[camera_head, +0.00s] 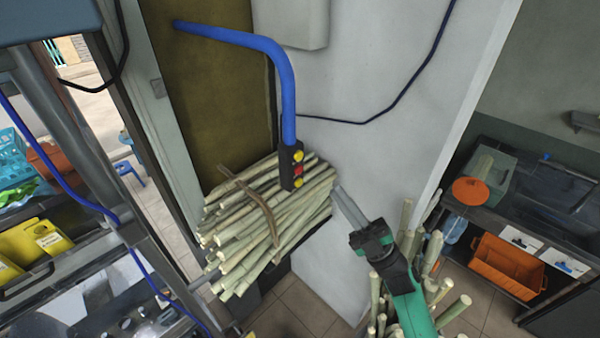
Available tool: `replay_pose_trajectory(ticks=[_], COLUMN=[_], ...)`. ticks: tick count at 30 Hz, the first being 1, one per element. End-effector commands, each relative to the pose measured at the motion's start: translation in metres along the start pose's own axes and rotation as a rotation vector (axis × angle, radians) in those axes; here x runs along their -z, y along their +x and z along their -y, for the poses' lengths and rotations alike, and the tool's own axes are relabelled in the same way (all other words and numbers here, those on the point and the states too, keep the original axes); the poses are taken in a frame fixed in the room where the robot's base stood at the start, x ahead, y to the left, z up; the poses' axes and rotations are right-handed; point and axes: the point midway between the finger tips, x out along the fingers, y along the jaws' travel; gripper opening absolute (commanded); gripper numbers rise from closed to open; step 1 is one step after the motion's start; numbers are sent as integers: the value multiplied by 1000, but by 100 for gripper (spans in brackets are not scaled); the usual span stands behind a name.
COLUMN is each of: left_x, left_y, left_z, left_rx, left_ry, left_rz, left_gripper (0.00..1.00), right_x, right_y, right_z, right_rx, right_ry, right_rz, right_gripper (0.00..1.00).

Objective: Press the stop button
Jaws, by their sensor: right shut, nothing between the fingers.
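A dark control box (286,172) hangs at the lower end of a bent blue pipe. On its right face sit a red button (297,170) in the middle, a yellow button (298,156) above it and another yellow one below. No button label is legible. My right gripper (338,188) is shut and empty. Its fingertips are to the right of the box and slightly lower in the picture, with a visible gap to the buttons. My left gripper is not in view.
A bundle of cut sugarcane (262,225) lies behind and below the box, tied with a brown strap. More canes (430,255) stand upright beside my right arm. The blue pipe (270,48) arches above. A white wall (350,80) is behind; an orange crate (506,265) is at right.

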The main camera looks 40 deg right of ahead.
Motion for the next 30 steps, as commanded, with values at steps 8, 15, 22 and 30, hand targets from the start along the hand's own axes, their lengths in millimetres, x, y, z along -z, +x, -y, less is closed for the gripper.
replay_pose_trajectory(ticks=[8,15,22,30], left_x=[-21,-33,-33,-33], left_y=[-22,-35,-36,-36], left_z=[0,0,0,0], left_rx=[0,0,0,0], left_ry=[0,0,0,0], left_rz=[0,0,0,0], left_gripper=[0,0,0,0], right_x=[-22,-34,-35,-35], right_y=[26,44,49,49], right_z=[24,35,36,36], right_rx=[0,0,0,0], right_ry=[0,0,0,0], right_rz=[-3,-1,-1,0], right_gripper=[0,0,0,0])
